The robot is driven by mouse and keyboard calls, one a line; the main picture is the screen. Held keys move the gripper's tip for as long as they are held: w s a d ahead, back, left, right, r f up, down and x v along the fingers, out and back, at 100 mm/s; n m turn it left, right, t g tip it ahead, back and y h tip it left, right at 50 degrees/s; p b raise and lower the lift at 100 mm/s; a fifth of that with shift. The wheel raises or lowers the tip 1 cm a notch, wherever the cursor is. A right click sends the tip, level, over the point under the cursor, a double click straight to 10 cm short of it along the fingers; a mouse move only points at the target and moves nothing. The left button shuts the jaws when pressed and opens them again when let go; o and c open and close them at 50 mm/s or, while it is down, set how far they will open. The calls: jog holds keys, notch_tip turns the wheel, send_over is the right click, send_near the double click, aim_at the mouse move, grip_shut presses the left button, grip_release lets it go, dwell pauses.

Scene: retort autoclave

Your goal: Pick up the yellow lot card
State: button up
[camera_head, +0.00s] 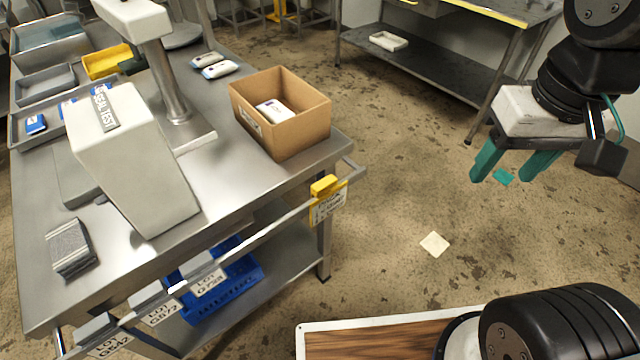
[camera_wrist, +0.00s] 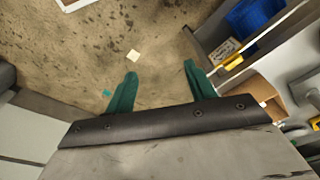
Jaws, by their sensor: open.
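The yellow lot card (camera_head: 328,204) hangs under a yellow clip (camera_head: 324,185) on the rail at the right front corner of the steel table. It also shows in the wrist view (camera_wrist: 228,50), right of my fingers, beside its yellow clip (camera_wrist: 233,62). My gripper (camera_head: 508,175) is open and empty, with green fingers pointing down over the floor, well to the right of the card. The print on the card is too small to read.
Grey clips with white lot cards (camera_head: 209,282) hang along the same rail. A cardboard box (camera_head: 318,118) stands on the table corner above the card. A blue crate (camera_head: 242,275) sits on the lower shelf. Open floor (camera_head: 400,190) lies between my gripper and the table.

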jog(key=w+a+f+m, duration=0.3)
jog(key=w+a, duration=0.3)
jog(key=w, duration=0.3)
jog(key=m+g, duration=0.1)
jog(key=m, duration=0.6)
send_over(325, 183)
notch_tip(325, 183, down, 13)
jog(key=shift+w, duration=0.1)
jog(key=f, duration=0.7)
jog(key=shift+s+f, duration=0.2)
jog(key=shift+f, duration=0.05)
jog(key=c, duration=1.1)
